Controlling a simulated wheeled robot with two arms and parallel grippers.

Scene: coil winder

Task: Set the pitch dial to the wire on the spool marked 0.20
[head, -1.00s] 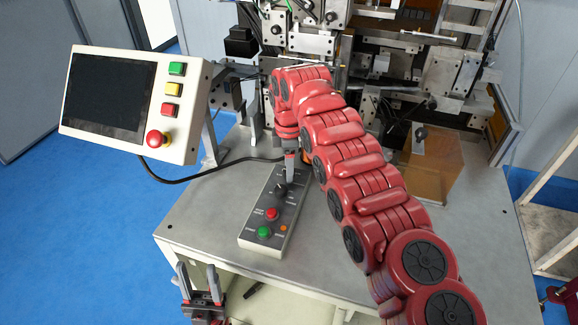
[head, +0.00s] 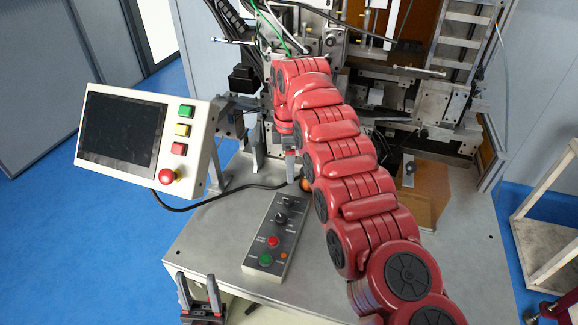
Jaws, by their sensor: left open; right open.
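A dark grey control box (head: 262,250) lies on the grey table. It has a black dial (head: 281,218) with small markings, too small to read, and another dark knob (head: 289,201) above it. I cannot tell which is the pitch dial. My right gripper (head: 290,172) points down beyond the box's far end, apart from both knobs, and is open; my red arm partly hides it. My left gripper (head: 199,292) is open and empty at the table's front edge, low in the picture. I see no spool with a readable 0.20 mark.
A panel with a dark screen (head: 122,129) and a red stop button (head: 167,176) stands at the left. The winder machinery (head: 430,105) fills the back. A brown block (head: 425,190) stands behind my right arm. The box also carries red (head: 273,242) and green (head: 265,260) buttons.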

